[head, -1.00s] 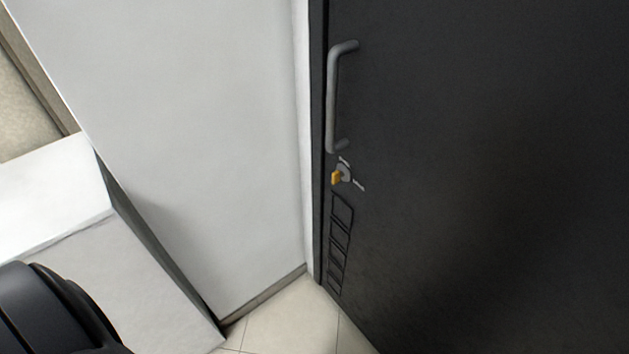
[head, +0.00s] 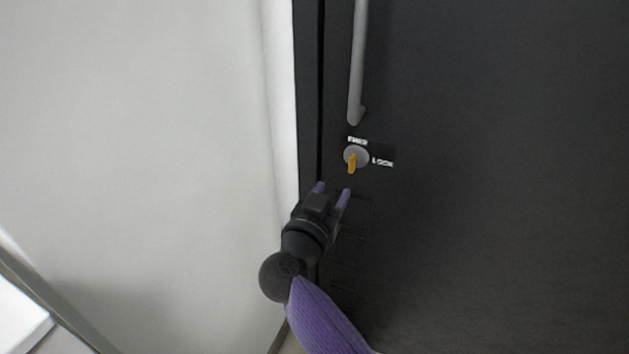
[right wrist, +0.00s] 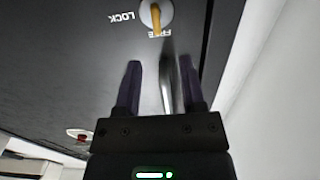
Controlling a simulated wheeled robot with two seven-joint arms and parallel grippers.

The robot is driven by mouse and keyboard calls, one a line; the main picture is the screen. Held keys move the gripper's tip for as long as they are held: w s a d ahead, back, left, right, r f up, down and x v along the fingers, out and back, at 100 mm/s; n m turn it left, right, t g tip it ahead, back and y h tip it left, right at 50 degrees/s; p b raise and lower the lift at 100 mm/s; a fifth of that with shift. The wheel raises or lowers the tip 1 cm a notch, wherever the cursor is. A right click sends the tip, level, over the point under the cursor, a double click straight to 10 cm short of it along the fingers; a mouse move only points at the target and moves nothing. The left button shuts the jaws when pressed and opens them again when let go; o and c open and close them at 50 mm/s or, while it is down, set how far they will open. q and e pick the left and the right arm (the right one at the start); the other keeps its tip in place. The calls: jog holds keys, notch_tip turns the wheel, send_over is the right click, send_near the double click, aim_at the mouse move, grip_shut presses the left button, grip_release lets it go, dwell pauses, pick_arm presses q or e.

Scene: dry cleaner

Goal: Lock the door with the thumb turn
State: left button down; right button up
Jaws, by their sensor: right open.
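The thumb turn (head: 353,162) is a small orange lever on a round grey plate, set in the dark door (head: 500,200). The lever stands close to upright, in line with the FREE label (head: 357,140) above it. The LOCK label (head: 383,162) is to its right. My right gripper (head: 332,190) is open and empty, just below and left of the thumb turn, apart from it. In the right wrist view the thumb turn (right wrist: 155,15) is at the top edge, beyond the open fingertips. My left gripper is not in view.
A grey bar handle (head: 358,60) is fixed to the door above the thumb turn; in the right wrist view it shows between the fingers. The door frame and a white wall (head: 140,140) are close on the left. The door face to the right is clear.

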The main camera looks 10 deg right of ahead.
aim_at(351, 165)
jog(key=b+x, duration=0.1)
jog(key=x, duration=0.2)
jog(key=b+x, duration=0.2)
jog(key=x, duration=0.1)
jog(key=b+x, duration=0.2)
jog(key=x, duration=0.1)
jog(key=shift+s+d+f, duration=0.2)
jog(key=shift+f, duration=0.1)
jog(key=shift+w+d+r, duration=0.25)
jog(key=shift+w+d, duration=0.05)
jog(key=shift+w, duration=0.1)
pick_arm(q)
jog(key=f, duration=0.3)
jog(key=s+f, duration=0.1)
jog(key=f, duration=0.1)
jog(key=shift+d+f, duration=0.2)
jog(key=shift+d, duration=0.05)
pick_arm(e)
jog(key=shift+r, duration=0.1)
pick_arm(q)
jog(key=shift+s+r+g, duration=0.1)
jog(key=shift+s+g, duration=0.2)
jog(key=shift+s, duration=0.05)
pick_arm(e)
grip_shut()
